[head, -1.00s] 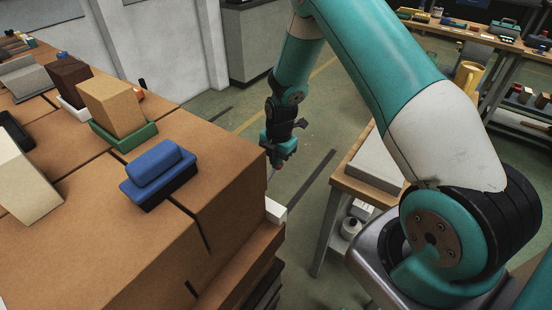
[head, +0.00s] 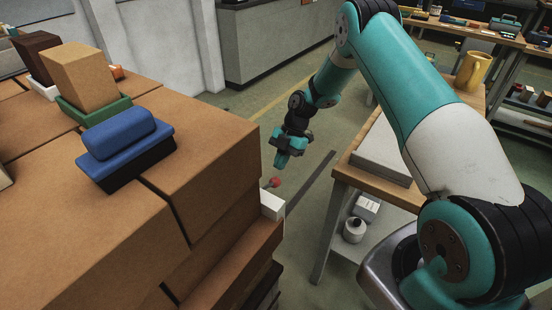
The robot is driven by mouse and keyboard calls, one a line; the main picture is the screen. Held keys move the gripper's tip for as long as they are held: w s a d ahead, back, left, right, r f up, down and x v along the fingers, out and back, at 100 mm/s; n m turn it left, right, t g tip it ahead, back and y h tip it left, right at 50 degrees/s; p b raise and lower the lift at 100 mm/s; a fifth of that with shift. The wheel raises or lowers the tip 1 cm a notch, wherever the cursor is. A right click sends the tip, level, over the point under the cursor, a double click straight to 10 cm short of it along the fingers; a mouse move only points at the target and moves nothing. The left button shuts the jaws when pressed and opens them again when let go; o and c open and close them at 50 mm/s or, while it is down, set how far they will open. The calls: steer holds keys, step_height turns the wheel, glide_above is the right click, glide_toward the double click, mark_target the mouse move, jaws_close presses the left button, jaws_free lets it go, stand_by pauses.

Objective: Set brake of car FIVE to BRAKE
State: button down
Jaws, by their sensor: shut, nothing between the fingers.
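A small lever with a red knob (head: 275,182) sticks out by a white box (head: 271,204) on the side of the stack of large brown blocks (head: 215,140). It may be a brake lever, but no car number or BRAKE marking is readable. My gripper (head: 281,164) hangs pointing down just above and slightly right of the red knob in the picture. It is shut and empty, and there seems to be a small gap to the knob. The lever's base is partly hidden by the blocks.
On the stack sit a blue block on a dark base (head: 122,145), a tan block (head: 82,75) and a dark brown block (head: 38,52). A wooden table (head: 352,174) with a pale slab and a yellow mug (head: 474,70) stands right.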

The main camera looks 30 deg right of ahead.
steer(key=shift+f+b, duration=1.9)
steer(key=shift+f, duration=0.25)
steer(key=shift+s+f, duration=0.1)
steer(key=d+f+p+v, duration=0.1)
steer(key=v, duration=1.2)
steer(key=shift+w+d+r, duration=0.2)
steer(key=shift+d, duration=0.3)
